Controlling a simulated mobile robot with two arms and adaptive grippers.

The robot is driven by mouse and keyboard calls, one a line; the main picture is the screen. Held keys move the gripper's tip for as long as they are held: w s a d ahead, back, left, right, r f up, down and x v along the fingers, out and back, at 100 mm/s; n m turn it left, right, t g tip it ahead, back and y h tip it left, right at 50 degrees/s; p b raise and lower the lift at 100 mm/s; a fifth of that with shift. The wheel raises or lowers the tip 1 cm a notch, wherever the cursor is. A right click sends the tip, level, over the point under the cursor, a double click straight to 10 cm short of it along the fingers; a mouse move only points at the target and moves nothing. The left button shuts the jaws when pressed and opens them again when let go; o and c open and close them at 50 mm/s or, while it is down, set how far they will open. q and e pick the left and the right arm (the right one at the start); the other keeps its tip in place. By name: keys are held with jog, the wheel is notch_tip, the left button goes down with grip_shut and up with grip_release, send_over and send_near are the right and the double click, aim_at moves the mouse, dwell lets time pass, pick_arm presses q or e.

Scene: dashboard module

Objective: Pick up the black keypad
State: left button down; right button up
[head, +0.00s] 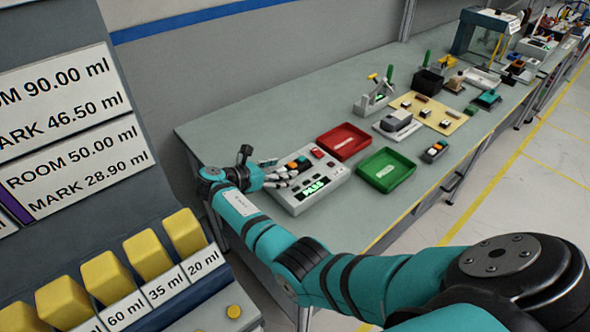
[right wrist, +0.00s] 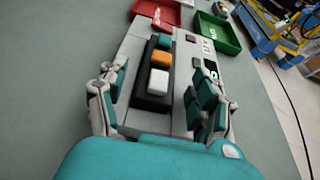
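A black keypad (head: 299,163) with teal, orange and white buttons lies on the light grey test console (head: 318,199), whose green display reads PASS. In the right wrist view the keypad (right wrist: 153,102) runs lengthwise between the fingers of my right gripper (right wrist: 160,108). That gripper is open, with its fingers apart on either side of the keypad and visible gaps between. In the head view my right gripper (head: 275,174) is at the left end of the console. A second dark keypad (head: 435,151) with an orange button lies further right on the table. My left gripper is out of view.
A red tray (head: 343,143) and a green tray (head: 386,170) stand just beyond the console. Several fixtures and modules line the grey table (head: 235,134) toward the far right. A dispenser with yellow blocks (head: 147,252) and volume labels is at the left. Bare table lies left of the console.

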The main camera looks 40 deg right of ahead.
jog(key=shift+a, duration=0.1)
jog(key=c, duration=0.4)
jog(key=shift+c, duration=2.4)
jog(key=c, duration=0.3)
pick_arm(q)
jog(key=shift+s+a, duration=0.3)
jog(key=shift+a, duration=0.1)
pick_arm(e)
jog(key=shift+r, duration=0.1)
